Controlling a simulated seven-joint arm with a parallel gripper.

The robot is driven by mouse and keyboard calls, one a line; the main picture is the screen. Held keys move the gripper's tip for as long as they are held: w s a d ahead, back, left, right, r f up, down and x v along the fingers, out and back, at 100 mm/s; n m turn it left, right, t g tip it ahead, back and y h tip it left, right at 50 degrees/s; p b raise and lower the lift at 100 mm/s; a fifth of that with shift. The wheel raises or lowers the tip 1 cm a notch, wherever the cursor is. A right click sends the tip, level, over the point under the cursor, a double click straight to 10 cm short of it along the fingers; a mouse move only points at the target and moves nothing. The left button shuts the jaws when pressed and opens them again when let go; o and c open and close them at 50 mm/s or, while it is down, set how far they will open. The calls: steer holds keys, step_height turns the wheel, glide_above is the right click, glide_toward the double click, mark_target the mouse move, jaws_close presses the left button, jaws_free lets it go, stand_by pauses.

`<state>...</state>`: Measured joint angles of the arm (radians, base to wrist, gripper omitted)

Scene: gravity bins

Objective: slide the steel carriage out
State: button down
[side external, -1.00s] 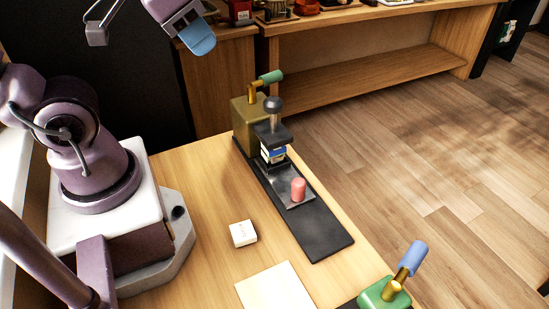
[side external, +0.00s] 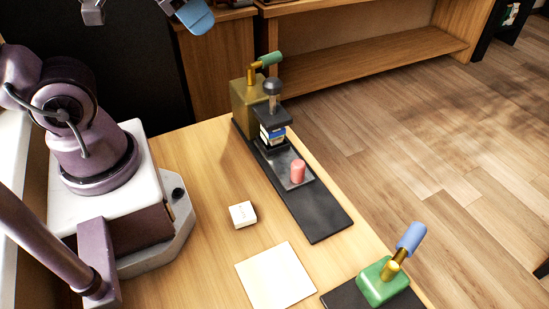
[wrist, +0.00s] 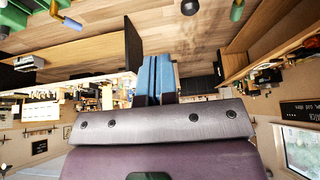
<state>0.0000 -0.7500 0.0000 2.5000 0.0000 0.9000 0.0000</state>
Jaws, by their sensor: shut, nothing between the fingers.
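The steel carriage (side external: 294,178) is a flat grey plate with an upright pink-red knob (side external: 298,171). It lies on a long black base (side external: 315,215), in front of a press with an olive-brass body (side external: 246,105). A small stack with white and blue layers (side external: 272,136) sits under the press's dark head (side external: 272,114), at the carriage's back end. My gripper (side external: 195,17) is high at the top edge, well away from the carriage. Its blue fingers also show in the wrist view (wrist: 155,75), shut together and empty. The carriage cannot be made out in the wrist view.
A small white block (side external: 243,214) and a pale square pad (side external: 275,274) lie on the wooden table (side external: 205,240). A green block (side external: 381,284) with a blue-tipped brass lever (side external: 408,243) stands at the front right. The press carries a green-tipped lever (side external: 266,59). Shelving stands behind.

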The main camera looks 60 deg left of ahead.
stand_by(0.3)
steer(key=c, duration=1.5)
jaws_free()
steer(key=shift+c, duration=0.2)
steer(key=o, duration=0.8)
steer(key=w+f, duration=0.1)
steer(key=w+a+f+m+y, duration=0.1)
steer(key=w+f+g+y, duration=0.1)
steer(key=shift+w+a+f, duration=0.1)
steer(key=shift+a+f, duration=0.2)
steer(key=shift+c, duration=0.2)
steer(key=m+g+h, duration=0.1)
steer(key=m+h, duration=0.4)
steer(key=m, duration=0.3)
glide_toward(298, 163)
steer(key=shift+x, duration=6)
